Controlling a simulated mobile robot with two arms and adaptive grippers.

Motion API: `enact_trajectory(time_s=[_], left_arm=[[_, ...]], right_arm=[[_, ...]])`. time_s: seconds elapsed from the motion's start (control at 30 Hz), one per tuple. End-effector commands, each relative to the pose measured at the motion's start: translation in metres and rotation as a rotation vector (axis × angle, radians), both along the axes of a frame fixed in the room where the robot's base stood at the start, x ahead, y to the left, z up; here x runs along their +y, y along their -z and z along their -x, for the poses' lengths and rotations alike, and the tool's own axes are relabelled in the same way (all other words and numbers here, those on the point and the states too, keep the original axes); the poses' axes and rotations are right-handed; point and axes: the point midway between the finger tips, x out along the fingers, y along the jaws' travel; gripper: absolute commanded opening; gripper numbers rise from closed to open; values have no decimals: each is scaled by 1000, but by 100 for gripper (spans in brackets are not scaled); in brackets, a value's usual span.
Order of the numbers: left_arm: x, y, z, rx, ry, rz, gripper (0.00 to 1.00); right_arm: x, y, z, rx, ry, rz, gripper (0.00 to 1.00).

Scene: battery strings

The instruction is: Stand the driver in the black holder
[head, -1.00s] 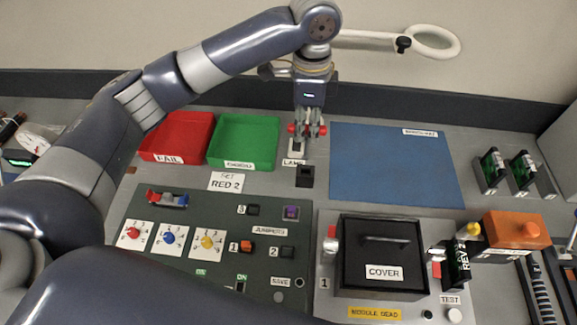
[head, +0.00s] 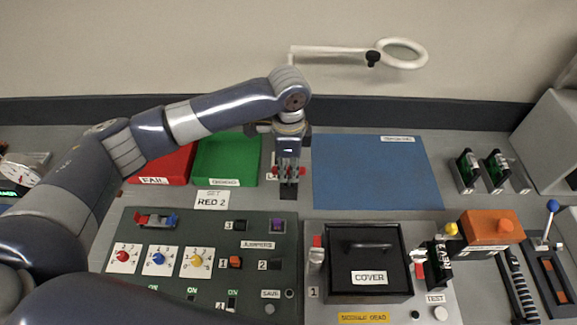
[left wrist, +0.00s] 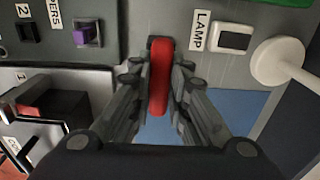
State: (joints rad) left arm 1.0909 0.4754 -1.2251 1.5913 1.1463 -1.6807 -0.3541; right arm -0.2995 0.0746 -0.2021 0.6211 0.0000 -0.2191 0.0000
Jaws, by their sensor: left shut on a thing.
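The driver's red handle (left wrist: 160,75) is between the fingers of my left gripper in the left wrist view. In the head view, bits of red show at both sides of the fingertips of my left gripper (head: 288,173), which is shut on the driver. The black holder (head: 288,192) shows just below the fingertips in the head view, its upper part covered by the gripper. The driver's shaft is hidden, so I cannot tell whether it touches or enters the holder. My right gripper is not in view.
A lamp switch (left wrist: 233,37) is close beside my left gripper. The green tray (head: 226,182) and red tray (head: 160,182) stand to the left, the blue mat (head: 370,175) lies clear to the right. The jumper panel (head: 190,222) with a purple jumper (head: 278,225) is in front.

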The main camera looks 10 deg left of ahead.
Motion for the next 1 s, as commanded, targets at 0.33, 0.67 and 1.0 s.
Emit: enact_trajectory(time_s=[0.33, 0.67, 1.0], left_arm=[[0, 1, 0, 0, 0, 0, 36], [0, -25, -1, -3, 0, 1, 36], [-1, -96, -1, -2, 0, 1, 36]], right_arm=[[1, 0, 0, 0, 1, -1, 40], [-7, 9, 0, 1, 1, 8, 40], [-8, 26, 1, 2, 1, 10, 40]])
